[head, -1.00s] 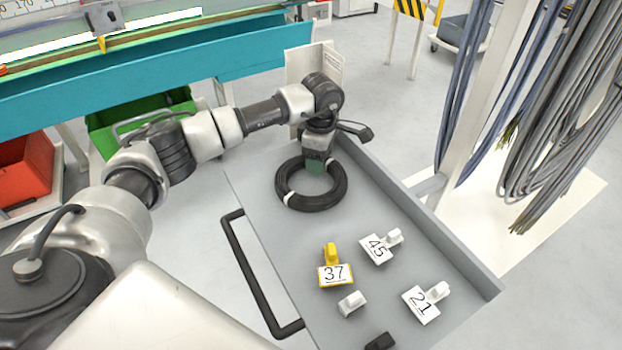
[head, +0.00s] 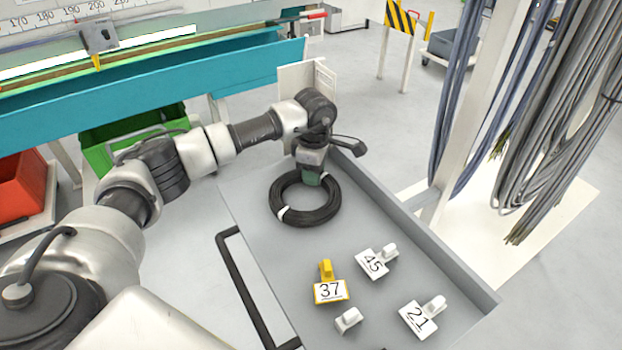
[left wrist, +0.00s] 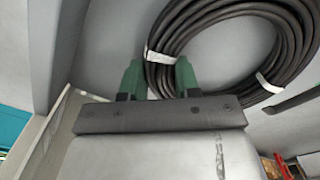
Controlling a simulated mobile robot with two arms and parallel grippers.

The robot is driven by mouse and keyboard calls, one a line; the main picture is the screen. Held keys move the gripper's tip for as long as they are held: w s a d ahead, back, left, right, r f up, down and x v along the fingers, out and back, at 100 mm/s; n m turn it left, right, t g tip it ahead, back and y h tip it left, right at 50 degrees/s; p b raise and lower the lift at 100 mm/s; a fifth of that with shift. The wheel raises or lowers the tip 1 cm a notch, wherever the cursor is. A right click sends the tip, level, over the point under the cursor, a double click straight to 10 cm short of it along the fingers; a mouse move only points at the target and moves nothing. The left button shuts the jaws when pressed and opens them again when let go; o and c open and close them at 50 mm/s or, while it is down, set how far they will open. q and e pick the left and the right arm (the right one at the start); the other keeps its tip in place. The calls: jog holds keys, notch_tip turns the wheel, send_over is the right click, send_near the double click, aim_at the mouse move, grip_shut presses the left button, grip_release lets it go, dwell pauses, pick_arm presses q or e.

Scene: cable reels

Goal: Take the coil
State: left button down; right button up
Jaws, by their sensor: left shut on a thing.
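The coil is a ring of black cable (head: 310,217) with white ties, at the far end of a grey tray-topped cart (head: 240,230) in the head view. It also fills the upper right of the left wrist view (left wrist: 205,17). My left gripper (head: 312,178) reaches down onto the coil's far side. Its green fingers (left wrist: 159,80) are shut on the coil in the wrist view, one each side of the cable beside a white tie. I cannot tell whether the coil touches the tray floor. My right gripper is not in view.
Number tags 37 (head: 331,291), 45 (head: 373,263) and 21 (head: 419,319) and a small white block (head: 348,319) lie in the tray's near part. Cables (head: 570,120) hang at right. A teal bench (head: 150,100) stands behind my left arm.

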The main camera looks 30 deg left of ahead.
pick_arm(q)
notch_tip(320, 180, up, 4)
jog(key=shift+d+r, duration=0.15)
jog(key=shift+r, duration=0.05)
jog(key=s+d+r, duration=0.6)
jog(key=s+d, duration=0.1)
jog(key=d, duration=0.2)
jog(key=shift+s+r+b, duration=0.15)
jog(key=shift+r+b, duration=0.1)
jog(key=shift+b, duration=0.15)
